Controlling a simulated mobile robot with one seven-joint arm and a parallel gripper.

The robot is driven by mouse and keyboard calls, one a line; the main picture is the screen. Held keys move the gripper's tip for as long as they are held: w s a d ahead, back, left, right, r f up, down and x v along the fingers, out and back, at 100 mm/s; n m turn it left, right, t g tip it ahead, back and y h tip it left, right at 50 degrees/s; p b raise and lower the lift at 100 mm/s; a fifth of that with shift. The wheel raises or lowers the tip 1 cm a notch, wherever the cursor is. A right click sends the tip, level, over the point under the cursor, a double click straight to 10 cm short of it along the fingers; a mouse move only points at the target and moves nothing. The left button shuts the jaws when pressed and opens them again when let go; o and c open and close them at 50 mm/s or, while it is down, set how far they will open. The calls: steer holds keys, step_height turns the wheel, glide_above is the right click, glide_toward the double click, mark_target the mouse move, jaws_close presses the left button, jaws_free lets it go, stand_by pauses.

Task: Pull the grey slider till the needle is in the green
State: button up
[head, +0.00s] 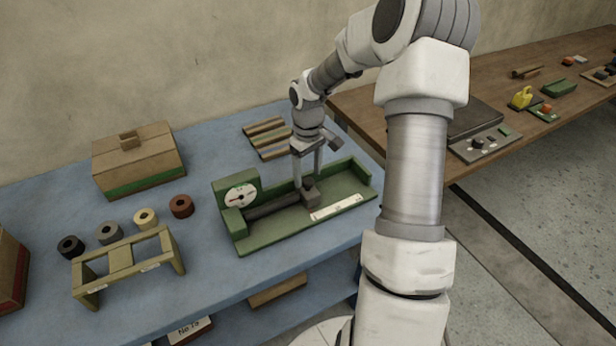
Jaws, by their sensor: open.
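The green fixture (252,239) lies on the blue table. A round white dial (241,196) stands at its left end, with small green marking near the top; the needle is too small to read surely. The grey slider (312,198) is a small block inside the fixture, right of a dark bar (272,207). My gripper (308,180) points down at the slider, jaws open. Its fingertips are at the block's upper part; I cannot tell whether they touch it. A white labelled strip (336,208) lies along the fixture's front side.
A wooden rack (120,257) and several small rolls (145,219) stand to the left, with a cardboard box (138,160) behind. Striped strips (267,138) lie behind the fixture. A brown table (360,104) with other items adjoins at right. My arm covers the area right of the fixture.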

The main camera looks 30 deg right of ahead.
steer(key=shift+f, duration=0.8)
jaws_close()
stand_by(0.9)
